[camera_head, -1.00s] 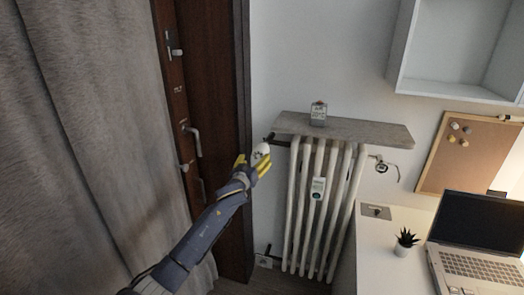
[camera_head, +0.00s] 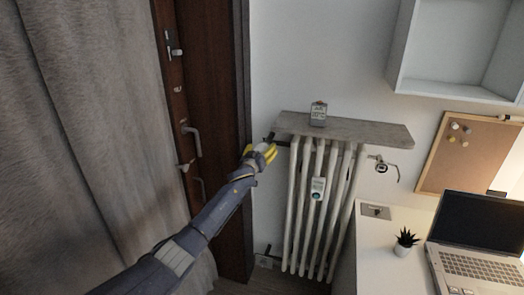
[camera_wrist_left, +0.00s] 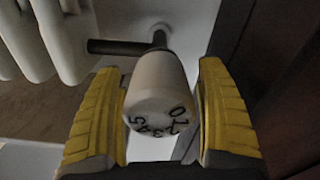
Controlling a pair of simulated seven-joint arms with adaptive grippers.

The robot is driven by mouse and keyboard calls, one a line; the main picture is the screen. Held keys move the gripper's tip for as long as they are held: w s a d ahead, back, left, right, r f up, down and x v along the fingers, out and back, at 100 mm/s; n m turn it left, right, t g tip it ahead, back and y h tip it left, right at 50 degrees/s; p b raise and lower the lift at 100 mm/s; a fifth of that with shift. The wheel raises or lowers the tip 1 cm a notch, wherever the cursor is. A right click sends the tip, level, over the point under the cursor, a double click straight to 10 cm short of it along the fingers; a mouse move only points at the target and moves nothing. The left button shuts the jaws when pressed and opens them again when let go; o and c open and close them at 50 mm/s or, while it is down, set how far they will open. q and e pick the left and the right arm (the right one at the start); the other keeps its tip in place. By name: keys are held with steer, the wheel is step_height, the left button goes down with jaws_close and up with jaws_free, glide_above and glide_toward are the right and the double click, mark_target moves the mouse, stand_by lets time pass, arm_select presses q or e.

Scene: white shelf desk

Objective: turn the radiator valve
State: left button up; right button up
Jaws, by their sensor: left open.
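The radiator valve (camera_wrist_left: 160,98) is a white knob with dark numbers around its end, seen in the left wrist view. A dark pipe runs from behind it to the radiator. My left gripper (camera_head: 264,152) has yellow fingers and is at the upper left of the white radiator (camera_head: 303,205) in the head view. In the left wrist view the open fingers (camera_wrist_left: 162,110) stand on either side of the knob, with a small gap at the right; at the left I cannot tell whether they touch. In the head view the knob is mostly hidden by the gripper. My right gripper is not in view.
A grey shelf board (camera_head: 365,131) lies over the radiator, with a small display device (camera_head: 318,114) on it. A dark brown door (camera_head: 215,100) stands to the left. A white desk (camera_head: 375,250) with a laptop (camera_head: 485,240) and a plant (camera_head: 405,240) is at the right.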

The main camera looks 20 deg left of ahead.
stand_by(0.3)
arm_select(q)
steer(key=c, duration=1.2)
steer(key=shift+c, duration=0.2)
steer(key=m, duration=0.5)
steer(key=shift+d, duration=0.1)
steer(key=m, duration=0.4)
steer(key=shift+m, duration=0.3)
steer(key=m, duration=0.4)
steer(key=shift+d, duration=0.1)
steer(key=shift+f+m, duration=0.1)
steer(key=shift+m, duration=1.9)
steer(key=shift+d, duration=0.1)
